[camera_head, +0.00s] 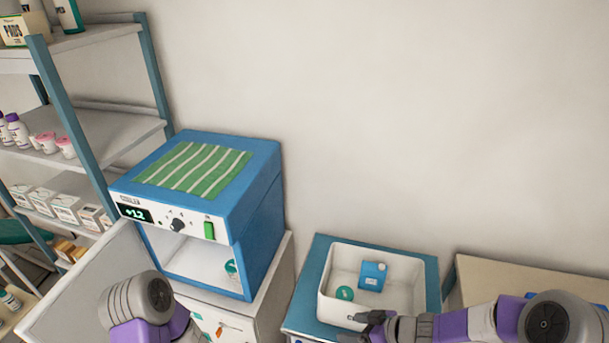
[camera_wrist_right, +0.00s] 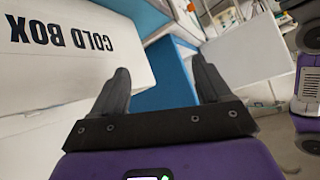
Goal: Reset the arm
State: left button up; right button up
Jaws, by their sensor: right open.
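My right gripper (camera_head: 372,324) is at the front edge of the white cold box in the head view, with its arm coming in from the right. In the right wrist view its two fingers (camera_wrist_right: 160,88) are apart with nothing between them. The side of the cold box (camera_wrist_right: 70,60), with its lettering upside down, is beside the left finger there. My left arm (camera_head: 150,310) shows at the bottom left of the head view, but its gripper is not visible.
The white cold box (camera_head: 338,312) stands on a blue-topped cabinet and holds a blue container (camera_head: 372,275) and a green-lidded round item (camera_head: 345,293). A blue appliance (camera_head: 262,215) has its door (camera_head: 85,290) open, with a small item inside. Shelves (camera_head: 120,130) stand at left.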

jog(key=s+a+f+m+g+h, duration=0.2)
jog(key=s+f+m, duration=0.45)
jog(key=f, duration=0.25)
jog(key=s+a+f+m+g+h, duration=0.25)
jog(key=s+f+m, duration=0.35)
jog(key=f, duration=0.4)
notch_tip(320, 180, down, 10)
jog(key=s+d+n+b, duration=0.1)
jog(key=b, duration=0.9)
jog(key=shift+s, duration=0.35)
